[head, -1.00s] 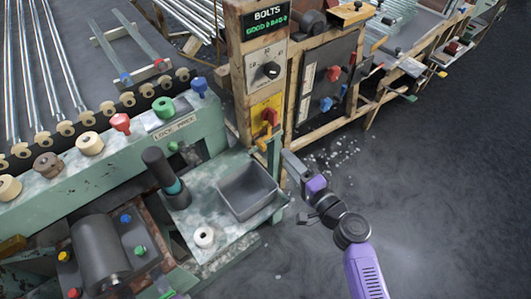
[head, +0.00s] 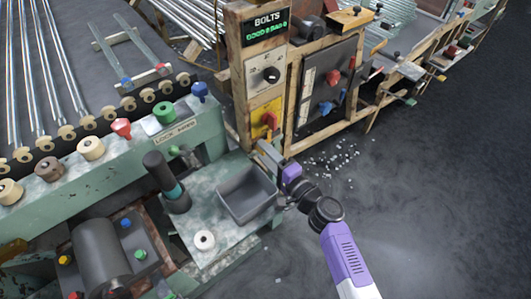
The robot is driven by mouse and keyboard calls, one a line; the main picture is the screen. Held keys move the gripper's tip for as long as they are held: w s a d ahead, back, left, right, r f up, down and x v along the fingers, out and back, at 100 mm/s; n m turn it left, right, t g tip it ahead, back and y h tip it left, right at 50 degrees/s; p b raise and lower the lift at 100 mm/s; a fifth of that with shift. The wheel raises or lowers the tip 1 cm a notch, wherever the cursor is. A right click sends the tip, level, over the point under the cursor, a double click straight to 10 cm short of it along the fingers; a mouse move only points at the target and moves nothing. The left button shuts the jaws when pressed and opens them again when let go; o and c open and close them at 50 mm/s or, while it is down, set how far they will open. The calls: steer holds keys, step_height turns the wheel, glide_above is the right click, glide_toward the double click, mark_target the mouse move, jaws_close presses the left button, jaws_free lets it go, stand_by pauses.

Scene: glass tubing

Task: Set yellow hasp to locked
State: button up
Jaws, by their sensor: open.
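A yellow plate (head: 258,111) with a red handle (head: 269,120) is on the lower face of the wooden post, in the head view. It is the most likely yellow hasp, but it is too small to tell whether it is locked. My gripper (head: 264,150) is just below the red handle, close to the post, at the end of my purple and black arm. Its jaws are open and hold nothing that I can see. I cannot tell whether they touch the post or the plate.
A grey bin (head: 247,207) sits on the green bench (head: 212,225) left of my gripper, beside a white roll (head: 204,240) and a dark cylinder (head: 166,175). A dark panel (head: 327,85) with red and blue handles is right of the post.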

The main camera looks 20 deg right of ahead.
jaws_close()
stand_by(1.4)
